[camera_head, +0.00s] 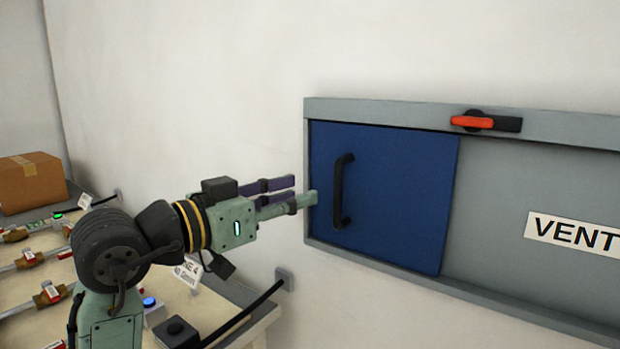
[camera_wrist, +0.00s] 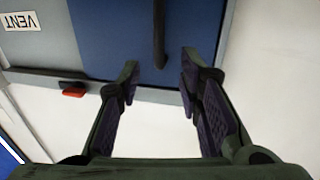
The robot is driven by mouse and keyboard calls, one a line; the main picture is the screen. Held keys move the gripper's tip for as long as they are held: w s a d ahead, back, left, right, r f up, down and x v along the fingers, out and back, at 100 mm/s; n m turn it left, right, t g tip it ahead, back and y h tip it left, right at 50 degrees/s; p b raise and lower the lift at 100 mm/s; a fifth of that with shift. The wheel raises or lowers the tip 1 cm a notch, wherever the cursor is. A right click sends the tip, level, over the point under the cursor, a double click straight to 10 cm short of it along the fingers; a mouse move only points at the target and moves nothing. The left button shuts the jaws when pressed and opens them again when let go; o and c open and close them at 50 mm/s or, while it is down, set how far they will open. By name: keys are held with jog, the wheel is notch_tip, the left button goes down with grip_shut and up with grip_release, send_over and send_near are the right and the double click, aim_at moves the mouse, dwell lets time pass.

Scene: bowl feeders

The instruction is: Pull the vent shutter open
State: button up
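The vent shutter is a blue sliding panel (camera_head: 400,190) at the left end of a grey frame (camera_head: 380,113) on the wall. Its black upright handle (camera_head: 340,191) is near the panel's left edge. In the wrist view the blue panel (camera_wrist: 110,40) and the handle (camera_wrist: 159,35) show at the top, the handle lying ahead of the gap between my fingers. My gripper (camera_head: 305,191) is open and empty, just left of the handle. In the wrist view its fingers (camera_wrist: 160,80) are spread wide. I see no contact with the handle.
A red-and-black lever (camera_head: 487,122) sits on the frame's top rail. A VENT label (camera_head: 572,235) is on the grey area to the right. A bench (camera_head: 30,285) with valves, a cardboard box (camera_head: 32,182) and a black button box (camera_head: 176,332) stands at left.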

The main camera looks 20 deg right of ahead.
aim_at(335, 182)
jog(key=p+x, duration=0.2)
jog(key=x, duration=0.7)
jog(key=shift+s+r, duration=0.1)
jog(key=shift+r, duration=0.05)
jog(key=shift+p+x, duration=0.35)
jog(key=shift+x, duration=0.4)
jog(key=shift+c, duration=0.2)
grip_shut()
